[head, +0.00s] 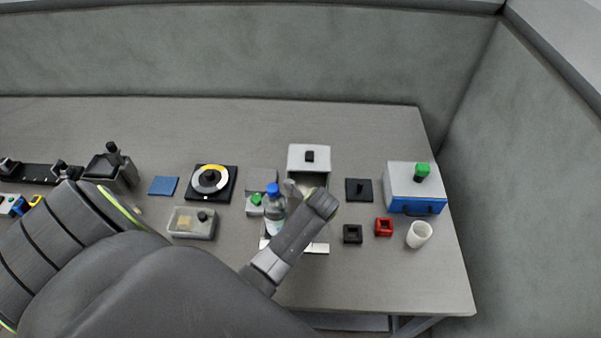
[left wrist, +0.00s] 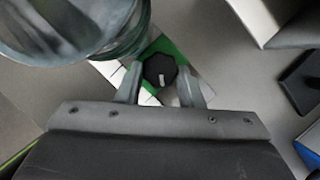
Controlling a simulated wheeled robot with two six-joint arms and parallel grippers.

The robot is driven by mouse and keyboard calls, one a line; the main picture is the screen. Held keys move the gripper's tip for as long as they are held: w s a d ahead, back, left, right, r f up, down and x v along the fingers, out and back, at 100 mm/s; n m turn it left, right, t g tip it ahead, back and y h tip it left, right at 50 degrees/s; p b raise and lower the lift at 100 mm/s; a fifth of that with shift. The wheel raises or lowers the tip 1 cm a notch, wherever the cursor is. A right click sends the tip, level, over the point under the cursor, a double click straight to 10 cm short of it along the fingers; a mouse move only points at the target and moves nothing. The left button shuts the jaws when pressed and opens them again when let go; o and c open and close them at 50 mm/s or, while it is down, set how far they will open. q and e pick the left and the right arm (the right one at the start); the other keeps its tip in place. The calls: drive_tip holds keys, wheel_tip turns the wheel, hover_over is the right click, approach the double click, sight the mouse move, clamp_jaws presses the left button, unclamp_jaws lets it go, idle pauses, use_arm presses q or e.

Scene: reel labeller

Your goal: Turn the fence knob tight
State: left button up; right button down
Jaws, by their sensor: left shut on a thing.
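The fence knob (left wrist: 160,70) is a black, many-sided knob with a short white mark, seen in the left wrist view above a green and white surface (left wrist: 178,50). My left gripper (left wrist: 163,88) has one finger on each side of the knob and is shut on it. The white mark points toward my gripper's palm. In the head view my left wrist (head: 320,205) is over the middle of the table, and it hides the knob there. My right gripper is in neither view.
A clear bottle with a blue cap (head: 273,190) stands close beside my left gripper; it looms in the left wrist view (left wrist: 70,25). A grey box (head: 309,151) stands behind. Black (head: 352,234) and red (head: 383,227) blocks, a white cup (head: 419,235) and a blue-fronted box (head: 412,184) are to the right.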

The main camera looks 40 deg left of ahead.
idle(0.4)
use_arm(q)
drive_tip(key=o, duration=1)
drive_tip(key=shift+c, duration=0.2)
drive_tip(key=shift+r, duration=0.1)
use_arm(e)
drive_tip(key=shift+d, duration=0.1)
